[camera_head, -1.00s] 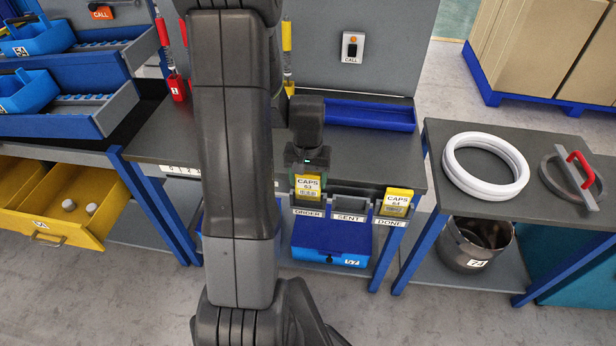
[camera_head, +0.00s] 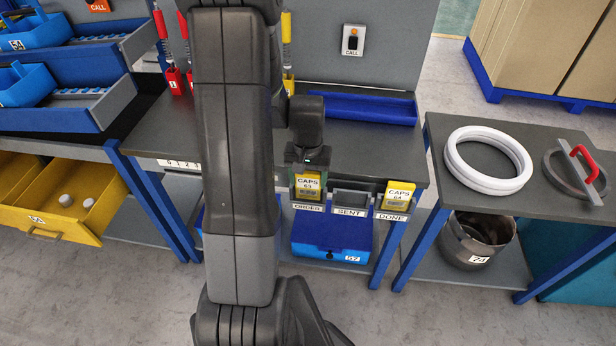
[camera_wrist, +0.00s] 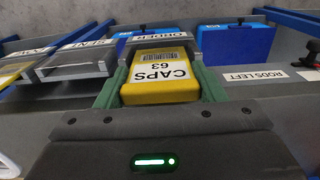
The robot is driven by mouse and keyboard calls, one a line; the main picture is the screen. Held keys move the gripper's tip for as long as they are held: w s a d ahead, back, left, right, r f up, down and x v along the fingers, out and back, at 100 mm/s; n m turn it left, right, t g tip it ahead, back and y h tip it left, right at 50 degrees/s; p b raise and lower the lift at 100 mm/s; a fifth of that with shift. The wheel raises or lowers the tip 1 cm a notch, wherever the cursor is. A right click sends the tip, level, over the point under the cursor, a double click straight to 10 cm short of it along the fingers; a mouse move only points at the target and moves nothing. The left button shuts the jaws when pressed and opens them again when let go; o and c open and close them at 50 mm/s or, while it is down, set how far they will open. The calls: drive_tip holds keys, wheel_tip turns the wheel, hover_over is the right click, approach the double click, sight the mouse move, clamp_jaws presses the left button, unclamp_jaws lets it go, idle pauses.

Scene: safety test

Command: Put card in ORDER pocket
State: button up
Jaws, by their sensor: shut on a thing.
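A yellow card (camera_head: 308,186) labelled CAPS 63 is held in my gripper (camera_wrist: 160,88), between its two green fingers. In the head view the card stands upright at the ORDER pocket (camera_head: 308,208), on the left of three pockets along the bench's front edge. In the wrist view the ORDER pocket (camera_wrist: 157,37) lies directly at the card's far end. The card's end reaches the pocket's frame; how deep it sits inside I cannot tell. The SENT pocket (camera_head: 350,205) looks empty. A second yellow card (camera_head: 399,194), CAPS 64, stands in the DONE pocket (camera_head: 391,217).
A blue box (camera_head: 331,237) is below the pockets. A long blue tray (camera_head: 368,109) lies at the back of the bench. The side table on the right holds white rings (camera_head: 488,160) and a disc with a red handle (camera_head: 583,163). The bench's middle is clear.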

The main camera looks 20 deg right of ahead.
drive_tip(key=o, duration=1)
wheel_tip(320, 180, up, 21)
drive_tip(key=p, duration=0.6)
drive_tip(key=shift+f+p, duration=0.1)
drive_tip(key=shift+p, duration=0.3)
drive_tip(key=shift+f, duration=0.1)
wheel_tip(320, 180, down, 8)
drive_tip(key=b, duration=0.6)
drive_tip(key=shift+f, duration=0.25)
